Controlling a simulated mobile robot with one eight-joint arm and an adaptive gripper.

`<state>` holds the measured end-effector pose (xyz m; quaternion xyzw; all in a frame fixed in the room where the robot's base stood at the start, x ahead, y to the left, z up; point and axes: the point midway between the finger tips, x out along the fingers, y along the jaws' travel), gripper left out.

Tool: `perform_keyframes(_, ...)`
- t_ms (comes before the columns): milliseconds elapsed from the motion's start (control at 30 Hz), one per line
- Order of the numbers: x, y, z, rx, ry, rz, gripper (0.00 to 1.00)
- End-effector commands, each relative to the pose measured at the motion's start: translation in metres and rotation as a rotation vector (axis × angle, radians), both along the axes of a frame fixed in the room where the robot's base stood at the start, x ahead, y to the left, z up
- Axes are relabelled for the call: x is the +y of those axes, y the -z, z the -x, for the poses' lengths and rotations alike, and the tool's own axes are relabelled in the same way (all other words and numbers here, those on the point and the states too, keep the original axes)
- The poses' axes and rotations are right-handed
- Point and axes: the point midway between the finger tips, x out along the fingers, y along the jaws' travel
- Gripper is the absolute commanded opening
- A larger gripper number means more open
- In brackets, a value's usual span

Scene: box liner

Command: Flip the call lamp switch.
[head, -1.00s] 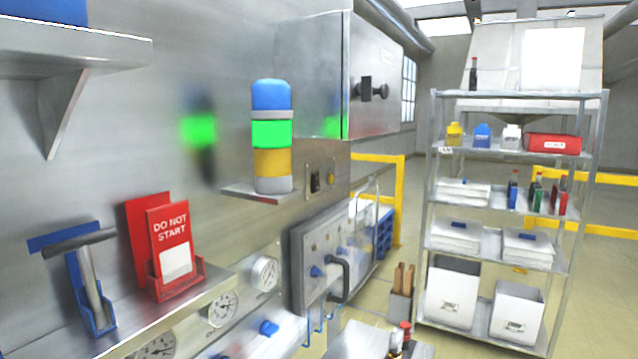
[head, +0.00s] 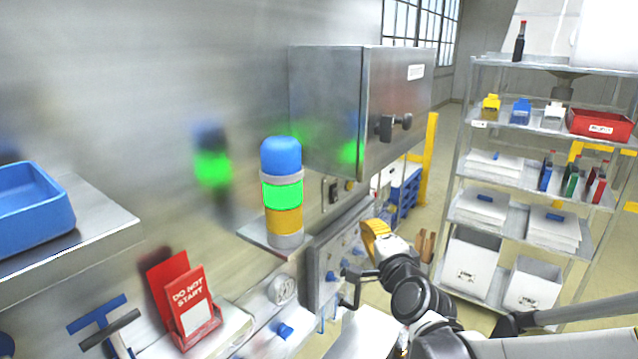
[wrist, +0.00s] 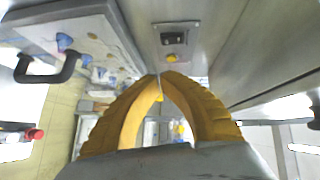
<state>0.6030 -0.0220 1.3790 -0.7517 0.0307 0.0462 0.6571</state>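The call lamp switch (head: 334,190) is a small dark switch on a metal plate, right of the lamp tower (head: 282,195) and below the grey cabinet. A small yellow lamp (head: 349,185) sits beside it. In the wrist view the switch (wrist: 174,40) shows above and beyond my fingertips, with the yellow lamp (wrist: 171,57) just below it. My gripper (wrist: 160,76) has yellow fingers whose tips meet, with nothing seen between them. In the head view my gripper (head: 372,238) is below and to the right of the switch, apart from it. Which way the switch is set is too small to tell.
The grey cabinet (head: 330,110) juts out above the switch. A panel with blue knobs and a dark handle (wrist: 45,72) is left of my gripper in the wrist view. A small shelf (head: 262,240) holds the lamp tower. A shelving rack (head: 465,130) stands at right.

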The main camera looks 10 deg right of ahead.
Motion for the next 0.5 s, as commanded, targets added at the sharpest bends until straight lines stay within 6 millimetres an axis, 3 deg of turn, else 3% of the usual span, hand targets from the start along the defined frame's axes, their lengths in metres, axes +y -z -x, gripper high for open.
perform_keyframes(500, -0.0059, -0.0058, -0.0060, -0.023, 0.024, -0.049, 0.00)
